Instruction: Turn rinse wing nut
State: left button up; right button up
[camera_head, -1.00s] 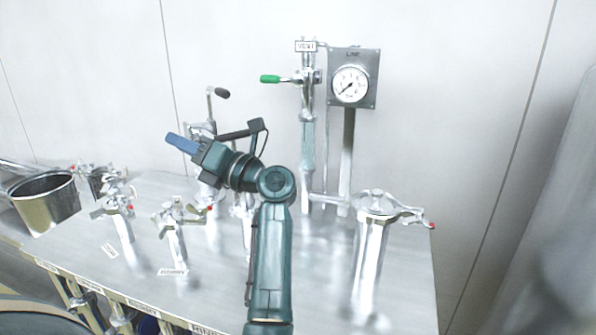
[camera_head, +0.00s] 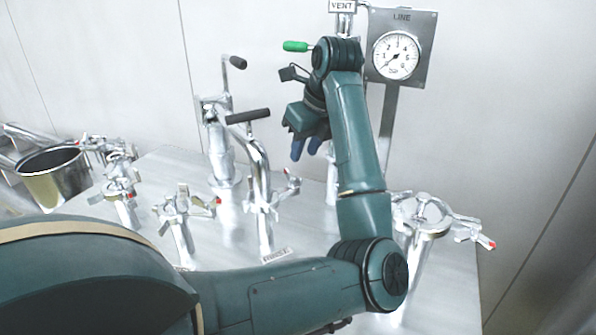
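The rinse post stands in the middle of the bench, with a "RINSE" label (camera_head: 277,255) at its foot. Its silver clamp with the wing nut (camera_head: 288,188) has a small red tip. A curved pipe with a black T-handle (camera_head: 248,116) rises above this post. My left gripper (camera_head: 306,149) hangs pointing down, above and slightly right of the wing nut and apart from it. Its two blue fingers show a small gap with nothing visible between them. My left arm crosses the lower picture and hides part of the bench. My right gripper is not in view.
Other clamped posts stand left (camera_head: 180,215) and farther left (camera_head: 122,190), near a metal bucket (camera_head: 55,178). A gauge panel (camera_head: 398,50) and green-handled vent valve (camera_head: 297,46) stand behind my arm.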

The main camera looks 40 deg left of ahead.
aim_at(296, 175)
pick_arm(q)
jog(key=x, duration=0.8)
jog(key=shift+a+f+p, duration=0.1)
jog(key=shift+a+p, duration=0.05)
jog(key=shift+p, duration=0.15)
grip_shut()
